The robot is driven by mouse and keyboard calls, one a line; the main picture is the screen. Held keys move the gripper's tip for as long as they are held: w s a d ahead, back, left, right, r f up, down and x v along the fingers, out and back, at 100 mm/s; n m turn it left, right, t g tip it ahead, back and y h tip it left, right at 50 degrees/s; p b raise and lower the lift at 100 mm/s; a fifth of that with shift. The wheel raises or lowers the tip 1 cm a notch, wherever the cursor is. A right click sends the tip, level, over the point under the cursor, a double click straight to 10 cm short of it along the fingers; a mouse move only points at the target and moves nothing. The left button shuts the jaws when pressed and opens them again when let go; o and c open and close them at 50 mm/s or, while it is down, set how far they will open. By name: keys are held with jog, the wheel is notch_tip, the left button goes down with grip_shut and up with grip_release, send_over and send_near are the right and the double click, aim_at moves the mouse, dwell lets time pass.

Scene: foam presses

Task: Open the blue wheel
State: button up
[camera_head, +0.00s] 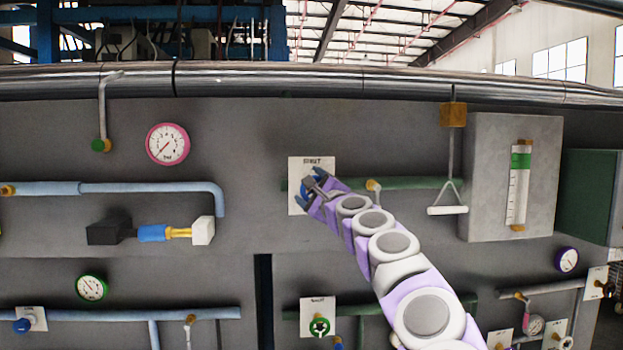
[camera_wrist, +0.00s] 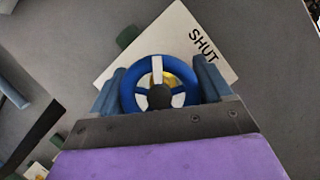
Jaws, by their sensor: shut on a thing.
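The blue wheel (camera_wrist: 157,66) is a small round handwheel with pale marks and a dark hub, in front of a white plate marked "SHUT" (camera_wrist: 185,30). In the head view the blue wheel (camera_head: 305,188) is mostly hidden behind my gripper (camera_head: 310,187). The plate also shows there (camera_head: 325,166). In the wrist view the two fingers of my gripper (camera_wrist: 160,88) stand on the left and right sides of the wheel's rim. My gripper is shut on the blue wheel.
A green wheel (camera_head: 319,326) on another plate sits below. A blue wheel (camera_head: 22,325) is at the far lower left. A white T-shaped handle (camera_head: 447,210) hangs right of my arm, beside a grey box (camera_head: 485,180). A pink gauge (camera_head: 167,144) is at upper left.

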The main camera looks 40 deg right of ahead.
jog(key=shift+w+f+n+g+y+p, duration=0.15)
jog(key=shift+n+g+y+p, duration=0.25)
jog(key=shift+n, duration=0.8)
jog(key=shift+s+f+n+g+y+p, duration=0.1)
jog(key=shift+n+g+y+p, duration=0.25)
jog(key=shift+n, duration=0.85)
jog(key=o, duration=0.7)
jog(key=shift+o, duration=1.4)
jog(key=shift+w+d+f, duration=0.1)
jog(key=shift+w+d, duration=0.2)
jog(key=shift+s, duration=0.2)
jog(key=s+a+f+b, duration=0.1)
jog(key=s+a+b, duration=0.1)
jog(key=s, duration=1.4)
jog(key=shift+s+a, duration=0.25)
jog(key=shift+s, duration=0.15)
